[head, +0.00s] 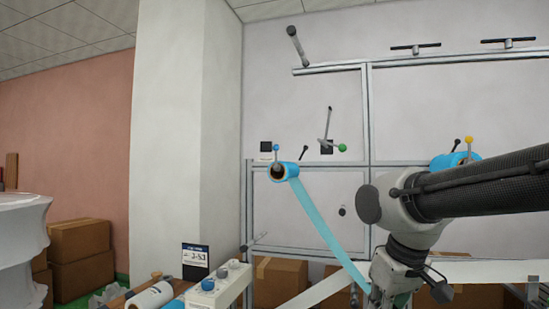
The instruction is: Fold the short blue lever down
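The short blue lever (276,151) is a thin stem with a blue ball knob. It stands upright just above the end of a blue roll (284,171) at the left side of the metal frame. My gripper (405,300) hangs at the bottom of the head view, right of the lever and lower in the picture, well apart from it. Its fingertips are dark and partly cut off by the picture's edge, so whether they are open or shut is unclear.
A light blue strip (328,237) runs from the roll down toward my gripper. A green-knobbed lever (341,148) and a yellow-knobbed lever (468,141) are to the right. A white control box (230,285) with knobs stands at lower left. Cardboard boxes (80,241) are farther left.

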